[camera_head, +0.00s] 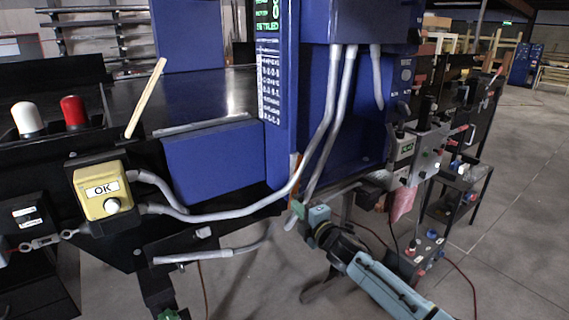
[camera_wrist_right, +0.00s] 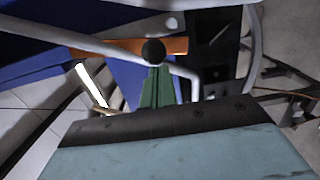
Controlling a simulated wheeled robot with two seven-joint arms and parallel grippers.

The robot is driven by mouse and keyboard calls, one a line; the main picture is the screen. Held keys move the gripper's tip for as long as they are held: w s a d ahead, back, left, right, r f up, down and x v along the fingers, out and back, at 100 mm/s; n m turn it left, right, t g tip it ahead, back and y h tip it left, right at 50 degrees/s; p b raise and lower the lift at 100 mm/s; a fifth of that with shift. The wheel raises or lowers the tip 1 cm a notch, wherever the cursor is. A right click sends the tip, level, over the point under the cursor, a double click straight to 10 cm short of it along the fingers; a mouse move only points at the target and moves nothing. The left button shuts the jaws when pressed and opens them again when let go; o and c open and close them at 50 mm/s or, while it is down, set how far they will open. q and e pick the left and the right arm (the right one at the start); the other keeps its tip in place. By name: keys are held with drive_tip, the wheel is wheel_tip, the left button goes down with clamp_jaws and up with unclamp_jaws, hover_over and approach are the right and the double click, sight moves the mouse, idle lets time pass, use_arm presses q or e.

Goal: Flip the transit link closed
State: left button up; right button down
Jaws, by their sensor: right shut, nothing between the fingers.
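An orange bar with a black round knob, which looks like the transit link (camera_wrist_right: 120,47), lies across the upper wrist view. It shows as a small orange strip (camera_head: 294,168) at the lower corner of the blue cabinet in the head view. My right gripper (camera_head: 298,208) is just below that strip. Its green fingers (camera_wrist_right: 158,88) are shut and empty, with the tips at the knob; I cannot tell whether they touch it. A green tip at the bottom edge of the head view may be my left gripper (camera_head: 169,315); its jaws cannot be made out.
Grey conduits (camera_head: 325,120) run down the cabinet close to my right gripper. A yellow OK box (camera_head: 88,205) is at the left, below a white lamp (camera_head: 27,118) and a red lamp (camera_head: 74,112). A dark cart (camera_head: 455,185) stands at the right. Open floor lies beyond it.

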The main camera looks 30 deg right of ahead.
drive_tip(key=shift+w+d+f+n+b, duration=0.1)
drive_tip(key=shift+d+f+n+b, duration=0.1)
drive_tip(key=shift+d+n+b, duration=0.3)
drive_tip(key=shift+w+d+f+n+b, duration=0.1)
drive_tip(key=shift+d+f+n+b, duration=0.05)
drive_tip(key=shift+d+n, duration=0.55)
drive_tip(key=shift+a, duration=0.1)
drive_tip(key=s+a, duration=0.2)
drive_tip(key=s, duration=0.9)
drive_tip(key=shift+s+a+f+p, duration=0.2)
drive_tip(key=shift+a+f+p, duration=0.15)
drive_tip(key=shift+a+p, duration=0.05)
